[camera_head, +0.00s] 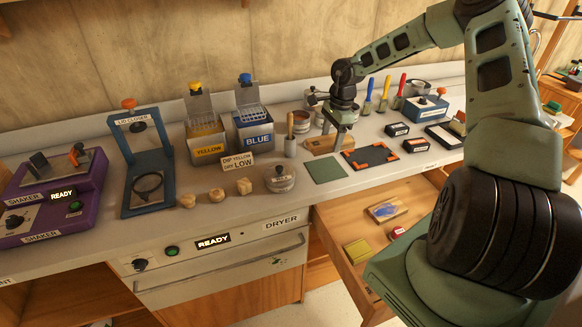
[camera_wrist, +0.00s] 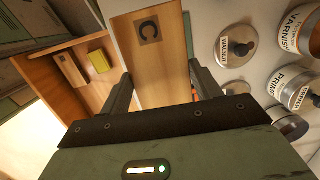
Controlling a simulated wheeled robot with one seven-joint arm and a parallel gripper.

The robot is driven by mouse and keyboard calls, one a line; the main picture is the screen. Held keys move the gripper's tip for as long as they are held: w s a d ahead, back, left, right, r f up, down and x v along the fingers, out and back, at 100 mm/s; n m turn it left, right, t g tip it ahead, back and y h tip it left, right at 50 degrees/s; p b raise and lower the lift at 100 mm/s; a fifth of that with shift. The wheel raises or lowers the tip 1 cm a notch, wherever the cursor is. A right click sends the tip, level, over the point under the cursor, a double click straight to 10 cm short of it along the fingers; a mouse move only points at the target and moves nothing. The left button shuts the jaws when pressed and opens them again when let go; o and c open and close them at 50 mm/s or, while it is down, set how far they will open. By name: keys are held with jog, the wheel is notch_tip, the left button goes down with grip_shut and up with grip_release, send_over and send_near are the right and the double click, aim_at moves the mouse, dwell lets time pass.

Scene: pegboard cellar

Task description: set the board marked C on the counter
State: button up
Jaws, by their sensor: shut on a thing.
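The board marked C (camera_wrist: 165,75) is a light wooden board with a dark C square near its far end. My gripper (camera_wrist: 163,90) is shut on it, with a finger along each side in the wrist view. In the head view, the board (camera_head: 318,145) shows beneath my gripper (camera_head: 338,136), over the back part of the white counter (camera_head: 235,196). I cannot tell whether it touches the counter there.
A green mat (camera_head: 325,170) and a black pad with orange corners (camera_head: 371,158) lie in front of the board. An open drawer (camera_head: 340,222) below holds several items.

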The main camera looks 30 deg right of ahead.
jog(key=shift+w, duration=0.2)
jog(key=p, duration=0.2)
send_over(325, 169)
notch_tip(325, 169, down, 5)
jog(key=shift+s+d+f, duration=0.1)
jog(key=shift+f+p, duration=0.35)
jog(key=shift+f, duration=1.9)
jog(key=shift+f, duration=0.15)
jog(key=o, duration=1)
jog(key=shift+o, duration=0.2)
